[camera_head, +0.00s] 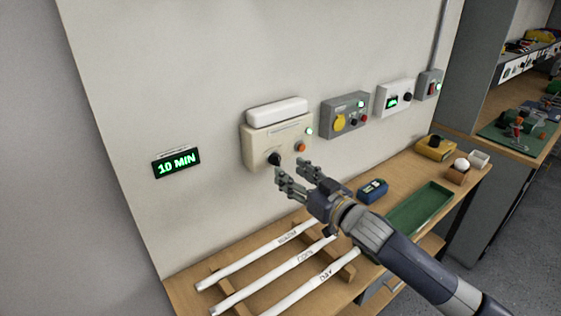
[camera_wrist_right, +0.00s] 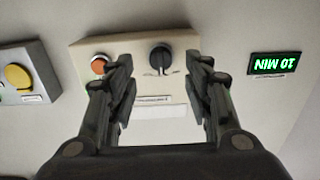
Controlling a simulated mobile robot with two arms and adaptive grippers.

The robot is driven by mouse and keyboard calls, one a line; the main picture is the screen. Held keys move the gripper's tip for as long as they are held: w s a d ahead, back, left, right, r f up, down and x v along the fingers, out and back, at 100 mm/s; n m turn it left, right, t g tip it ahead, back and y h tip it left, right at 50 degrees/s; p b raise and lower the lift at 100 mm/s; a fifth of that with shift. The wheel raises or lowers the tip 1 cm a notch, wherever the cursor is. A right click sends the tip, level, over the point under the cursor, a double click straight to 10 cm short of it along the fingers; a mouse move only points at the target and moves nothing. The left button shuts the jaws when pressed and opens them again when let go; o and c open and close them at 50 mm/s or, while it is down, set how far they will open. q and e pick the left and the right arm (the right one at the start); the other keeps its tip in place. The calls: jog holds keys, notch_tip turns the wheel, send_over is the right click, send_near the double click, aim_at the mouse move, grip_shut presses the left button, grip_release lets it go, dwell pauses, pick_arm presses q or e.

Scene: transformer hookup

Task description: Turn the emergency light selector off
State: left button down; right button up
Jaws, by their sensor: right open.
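The emergency light (camera_head: 278,133) is a cream box with a white lamp bar on top, fixed to the wall. Its black selector knob (camera_head: 274,159) sits low on the box's left side. In the wrist view the box appears upside down, and the selector knob (camera_wrist_right: 160,58) shows beyond and between the fingers. My right gripper (camera_head: 291,172) is open and empty just in front of the box's lower edge, apart from the knob; its fingers also show in the wrist view (camera_wrist_right: 162,85). An orange button (camera_head: 301,147) and a lit green lamp (camera_head: 309,131) are on the box's right. My left gripper is out of view.
A display reading 10 MIN (camera_head: 176,162) hangs left of the box. Grey and white control boxes (camera_head: 345,117) continue right along the wall. Below, labelled white tubes (camera_head: 262,257) lie on a wooden rack, beside a blue meter (camera_head: 373,191) and green tray (camera_head: 420,209).

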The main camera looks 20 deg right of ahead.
aim_at(279, 163)
jog(key=p+x, duration=0.1)
jog(key=x, duration=0.4)
jog(key=shift+w+a, duration=0.15)
jog(key=shift+w, duration=0.15)
jog(key=shift+c, duration=0.3)
jog(key=c, duration=1)
